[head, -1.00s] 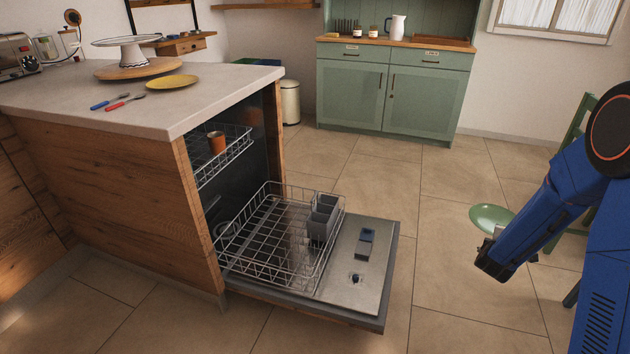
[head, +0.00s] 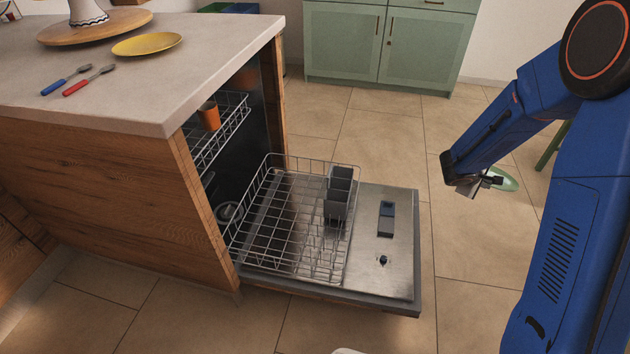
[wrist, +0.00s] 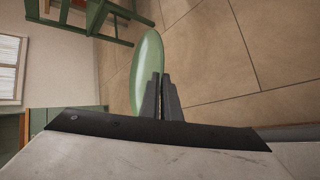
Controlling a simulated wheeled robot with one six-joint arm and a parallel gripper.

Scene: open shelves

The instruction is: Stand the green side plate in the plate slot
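The green side plate (head: 504,179) is held in my gripper (head: 494,181), to the right of the open dishwasher and above the floor. In the wrist view the plate (wrist: 148,68) stands edge-on between the two fingers of my gripper (wrist: 160,82), which are shut on its rim. The pulled-out lower rack (head: 290,222) of the dishwasher has wire tines, but I cannot make out which gap is the plate slot. A grey cutlery basket (head: 339,193) sits in the rack's right part.
The open dishwasher door (head: 385,240) lies flat under the rack. The upper rack (head: 222,130) holds an orange cup (head: 209,115). The counter (head: 150,90) carries a yellow plate (head: 147,44) and two pieces of cutlery. Floor between door and gripper is clear.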

